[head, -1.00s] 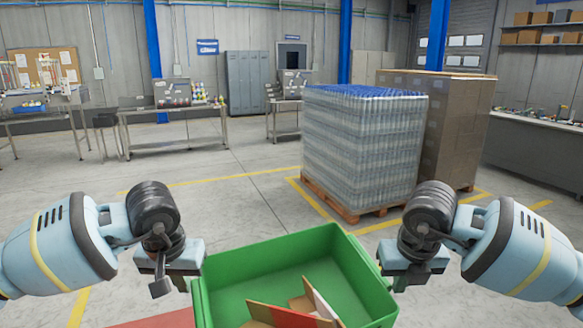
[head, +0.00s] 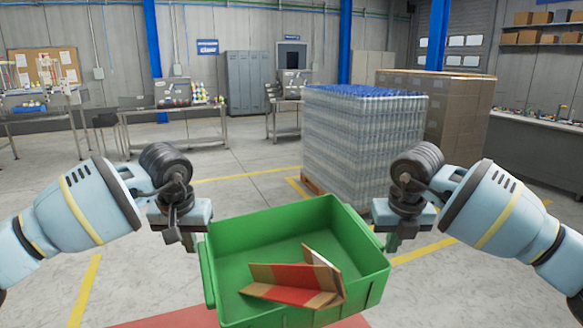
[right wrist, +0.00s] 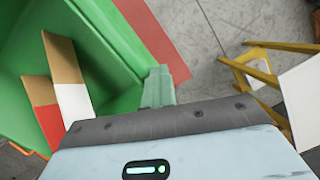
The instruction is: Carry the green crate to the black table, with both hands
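The green crate (head: 350,235) is in front of me in the head view, between my two hands and slightly tilted. It holds folded card pieces in brown, red and white (head: 290,285). My left gripper (head: 187,238) is at the crate's left side and my right gripper (head: 396,238) at its right side. Both appear shut on the crate's sides, though the contact is largely hidden. In the right wrist view the crate wall (right wrist: 110,45) runs up to the right gripper (right wrist: 160,85). I cannot make out a clearly black table.
A pallet of bottles (head: 355,145) stands ahead, with stacked brown cartons (head: 450,120) behind it. A long workbench (head: 540,140) is at the right and a metal table (head: 170,115) at the back left. The grey floor (head: 240,185) between is open. A red surface (head: 170,318) lies below the crate.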

